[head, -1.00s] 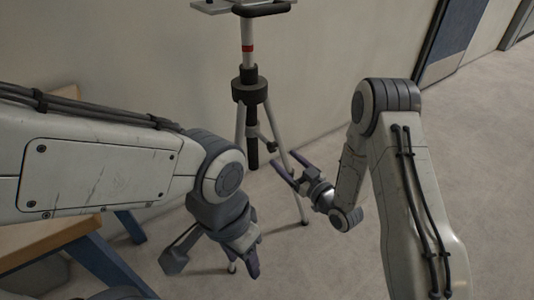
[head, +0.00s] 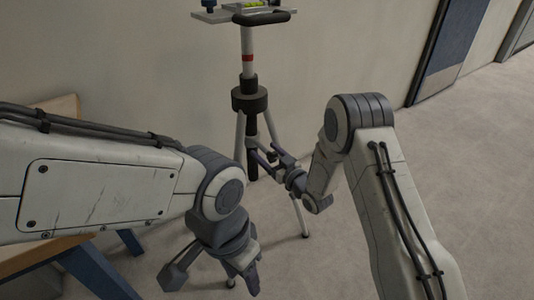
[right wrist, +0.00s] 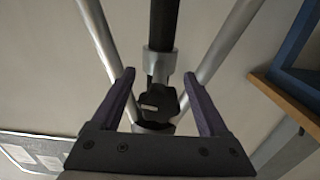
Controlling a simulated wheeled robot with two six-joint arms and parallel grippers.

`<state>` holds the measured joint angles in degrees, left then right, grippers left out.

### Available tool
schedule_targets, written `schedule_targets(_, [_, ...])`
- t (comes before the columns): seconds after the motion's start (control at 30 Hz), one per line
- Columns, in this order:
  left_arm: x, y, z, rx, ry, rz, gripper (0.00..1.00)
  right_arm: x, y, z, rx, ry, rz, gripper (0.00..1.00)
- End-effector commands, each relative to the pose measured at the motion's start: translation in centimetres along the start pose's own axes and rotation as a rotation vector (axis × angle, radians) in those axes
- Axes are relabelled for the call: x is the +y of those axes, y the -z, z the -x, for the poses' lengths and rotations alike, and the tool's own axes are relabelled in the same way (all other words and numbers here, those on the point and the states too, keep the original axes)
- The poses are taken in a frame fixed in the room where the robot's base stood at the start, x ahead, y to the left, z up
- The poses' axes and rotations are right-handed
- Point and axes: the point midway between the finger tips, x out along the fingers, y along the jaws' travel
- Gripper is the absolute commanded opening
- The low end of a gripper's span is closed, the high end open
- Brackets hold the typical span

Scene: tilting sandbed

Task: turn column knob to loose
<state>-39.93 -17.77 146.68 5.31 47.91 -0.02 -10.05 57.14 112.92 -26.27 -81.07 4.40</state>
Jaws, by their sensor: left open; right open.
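A tripod stand with a grey column (head: 247,40) stands by the wall in the head view. The column knob (right wrist: 158,103), black with a short pale mark, sits on a grey collar (right wrist: 158,62) in the right wrist view. My right gripper (right wrist: 160,75) is open, its two purple fingers on either side of the knob with gaps visible. In the head view my right gripper (head: 266,150) is beside the lower column and hides the knob. My left gripper (head: 245,274) is open and empty, low in front of the tripod.
The stand's top plate (head: 215,16) carries a green level and a black handle (head: 262,18). Tripod legs (head: 299,213) spread around the column. A wooden table with blue legs (head: 98,270) is at lower left. Floor on the right is clear.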

Motion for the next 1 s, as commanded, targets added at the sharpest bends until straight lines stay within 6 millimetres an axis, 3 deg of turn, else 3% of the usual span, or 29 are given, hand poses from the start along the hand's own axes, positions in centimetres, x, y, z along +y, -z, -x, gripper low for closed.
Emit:
schedule_targets(0.03, [0.0, 0.0, 0.0, 0.0, 0.0, 0.0, 0.5, 0.0, 0.0, 0.0, 0.0, 0.0, 0.0, 0.78])
schedule_targets(0.23, [0.0, 0.0, 0.0, 0.0, 0.0, 0.0, 0.5, 0.0, 0.0, 0.0, 0.0, 0.0, 0.0, 0.01])
schedule_targets(0.67, [0.0, 0.0, -0.5, 0.0, 0.0, 0.0, 0.5, 0.0, -0.1, 0.0, 0.0, 0.002, 0.083, 0.0])
schedule_targets(1.0, [-0.1, -0.1, -2.0, 0.0, 0.0, 0.0, 0.5, 0.0, -0.2, 0.0, 0.001, 0.002, 0.356, 0.0])
